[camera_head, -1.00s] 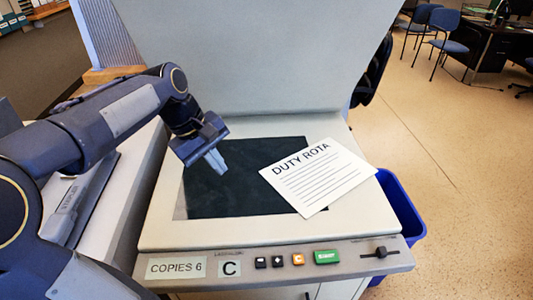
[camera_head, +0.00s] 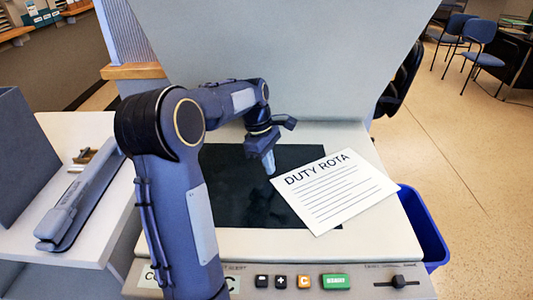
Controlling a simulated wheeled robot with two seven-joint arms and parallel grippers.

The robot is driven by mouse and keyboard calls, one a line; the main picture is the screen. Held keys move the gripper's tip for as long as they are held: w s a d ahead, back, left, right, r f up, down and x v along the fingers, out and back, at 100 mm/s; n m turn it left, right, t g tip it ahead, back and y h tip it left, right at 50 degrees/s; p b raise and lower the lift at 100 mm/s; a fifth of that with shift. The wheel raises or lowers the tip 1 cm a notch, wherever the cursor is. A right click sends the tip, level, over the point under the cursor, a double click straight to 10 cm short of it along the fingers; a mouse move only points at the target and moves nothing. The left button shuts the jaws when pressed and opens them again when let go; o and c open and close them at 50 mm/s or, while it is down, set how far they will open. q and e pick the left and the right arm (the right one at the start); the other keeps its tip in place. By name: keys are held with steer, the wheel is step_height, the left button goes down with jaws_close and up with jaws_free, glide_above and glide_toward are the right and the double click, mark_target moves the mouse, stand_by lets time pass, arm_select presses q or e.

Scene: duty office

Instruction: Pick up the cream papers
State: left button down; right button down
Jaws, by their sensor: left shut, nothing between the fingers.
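One white-to-cream sheet headed "DUTY ROTA" (camera_head: 335,192) lies askew on the copier, partly over the dark glass (camera_head: 240,190) and partly over the pale right surround. My left gripper (camera_head: 270,168) is shut and empty, pointing down over the glass just left of the sheet's upper left corner. It appears apart from the sheet. My left arm hides the left part of the glass and some of the front panel. My right gripper is not in view.
The copier lid (camera_head: 290,60) stands raised behind the glass. A stapler (camera_head: 80,205) lies on the side table (camera_head: 65,255) at left, beside a grey box (camera_head: 22,160). A blue bin (camera_head: 425,232) stands right of the copier. Buttons line the front panel (camera_head: 385,268).

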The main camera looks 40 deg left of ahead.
mark_target(295, 183)
arm_select(q)
steer(key=shift+d+f, duration=0.1)
steer(key=shift+f, duration=0.35)
steer(key=d, duration=0.2)
steer(key=w+d+p, duration=0.1)
steer(key=d, duration=0.1)
steer(key=d+p, duration=0.1)
steer(key=d, duration=0.1)
steer(key=shift+w+r, duration=0.15)
steer(key=shift+w, duration=0.1)
steer(key=shift+w+d, duration=0.1)
steer(key=shift+d, duration=0.25)
